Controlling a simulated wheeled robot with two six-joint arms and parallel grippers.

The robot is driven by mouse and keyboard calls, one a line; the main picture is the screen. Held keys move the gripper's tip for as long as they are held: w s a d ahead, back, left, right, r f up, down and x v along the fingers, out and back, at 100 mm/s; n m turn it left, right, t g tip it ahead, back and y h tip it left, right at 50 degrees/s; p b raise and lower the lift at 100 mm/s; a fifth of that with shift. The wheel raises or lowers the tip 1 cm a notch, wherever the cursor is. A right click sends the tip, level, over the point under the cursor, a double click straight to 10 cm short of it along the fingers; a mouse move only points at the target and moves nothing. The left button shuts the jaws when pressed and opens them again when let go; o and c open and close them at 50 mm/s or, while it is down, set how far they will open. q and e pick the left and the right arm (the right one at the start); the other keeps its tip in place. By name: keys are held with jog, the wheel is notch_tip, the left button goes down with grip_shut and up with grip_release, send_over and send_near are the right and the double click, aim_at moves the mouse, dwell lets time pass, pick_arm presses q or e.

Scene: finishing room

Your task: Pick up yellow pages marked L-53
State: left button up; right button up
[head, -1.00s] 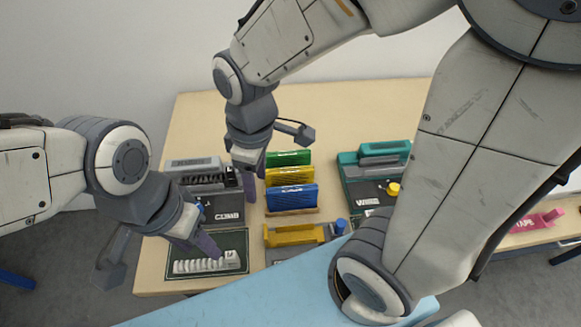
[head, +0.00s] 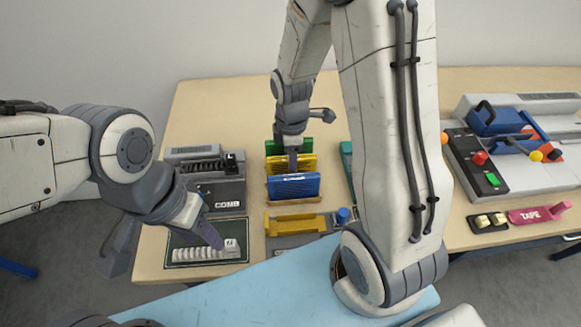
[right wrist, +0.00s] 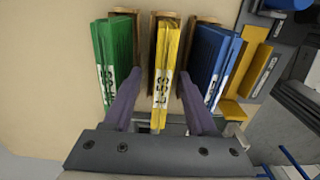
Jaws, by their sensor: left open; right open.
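The yellow pages (head: 303,161) stand in a wooden rack between green pages (head: 277,147) and blue pages (head: 294,187). In the right wrist view the yellow pages (right wrist: 165,65) carry a white label reading L-53. My right gripper (right wrist: 156,95) is open, with one purple finger on each side of the yellow pages' near edge; whether the fingers touch them I cannot tell. My left gripper (head: 178,240) is open and empty above the lettered board at the front left.
The green pages (right wrist: 115,50) and blue pages (right wrist: 212,62) stand close beside my right fingers. A dark board with white letter blocks (head: 205,250) lies at front left. A grey machine (head: 222,195) stands left of the rack. A pink tape holder (head: 535,214) lies at right.

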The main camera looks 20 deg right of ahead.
jog(key=shift+f, duration=1.6)
grip_shut()
jog(key=shift+r, duration=0.15)
